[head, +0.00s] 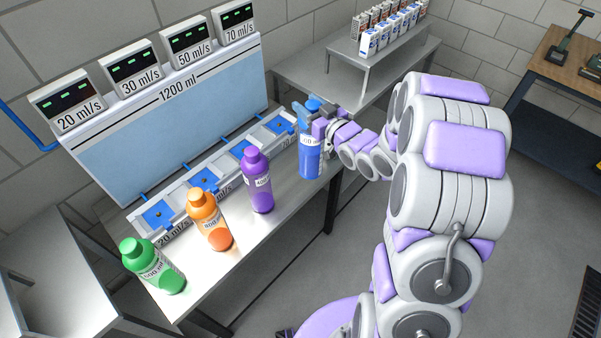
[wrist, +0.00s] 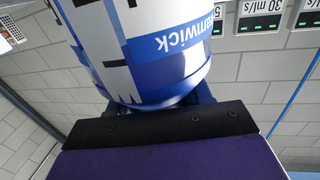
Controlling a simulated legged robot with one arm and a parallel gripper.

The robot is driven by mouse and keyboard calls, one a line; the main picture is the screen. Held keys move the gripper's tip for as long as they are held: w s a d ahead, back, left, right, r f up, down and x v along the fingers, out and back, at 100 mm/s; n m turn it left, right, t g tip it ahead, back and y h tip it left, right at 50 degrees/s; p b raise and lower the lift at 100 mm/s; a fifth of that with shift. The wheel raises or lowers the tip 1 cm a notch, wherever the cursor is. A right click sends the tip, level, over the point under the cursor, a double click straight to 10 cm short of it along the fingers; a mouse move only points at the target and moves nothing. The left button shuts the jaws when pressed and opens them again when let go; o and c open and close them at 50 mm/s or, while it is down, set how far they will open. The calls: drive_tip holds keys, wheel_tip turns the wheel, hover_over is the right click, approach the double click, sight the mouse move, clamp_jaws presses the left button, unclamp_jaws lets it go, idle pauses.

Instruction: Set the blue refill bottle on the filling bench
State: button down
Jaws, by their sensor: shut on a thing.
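The blue refill bottle (head: 309,160) is upright at the right end of the filling bench (head: 262,228). My gripper (head: 318,128) is shut on its upper part, coming in from the right. In the head view I cannot tell whether the bottle's base touches the bench top or is just above it. In the wrist view the bottle (wrist: 140,45) fills the upper middle, with its white and blue label upside down. My gripper's dark edge and purple pad (wrist: 165,140) lie below it, and the fingertips are mostly hidden.
A purple bottle (head: 260,185), an orange bottle (head: 210,222) and a green bottle (head: 152,268) stand along the bench. Behind them are blue filling pads (head: 203,185) and a tank (head: 170,115) with flow displays. A rack of cartons (head: 385,38) stands at the back right.

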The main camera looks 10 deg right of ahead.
sight(312, 140)
drive_tip(key=s+f+y, duration=0.1)
drive_tip(key=s, duration=0.1)
drive_tip(key=s+f+n+g+y, duration=0.1)
drive_tip(key=s+f, duration=0.1)
drive_tip(key=s+a+f+n, duration=0.1)
drive_tip(key=s+f, duration=0.1)
drive_tip(key=s, duration=0.1)
drive_tip(key=shift+f+g+y, duration=0.2)
drive_tip(key=shift+g+y, duration=0.1)
drive_tip(key=shift+y, duration=0.1)
drive_tip(key=shift+s+d+f, duration=0.1)
drive_tip(key=shift+s+d, duration=0.05)
drive_tip(key=shift+s, duration=0.05)
drive_tip(key=shift+w+d, duration=0.1)
drive_tip(key=shift+w, duration=0.05)
drive_tip(key=w+a+f+b, duration=0.1)
drive_tip(key=w+f+b, duration=0.1)
drive_tip(key=w, duration=0.5)
drive_tip(key=w+a+f+b, duration=0.1)
drive_tip(key=w+f, duration=0.2)
drive_tip(key=w, duration=0.5)
drive_tip(key=shift+w+b, duration=0.15)
drive_tip(key=shift+b, duration=0.25)
drive_tip(key=shift+f, duration=0.1)
drive_tip(key=shift+c, duration=2.4)
unclamp_jaws()
drive_tip(key=shift+a, duration=0.1)
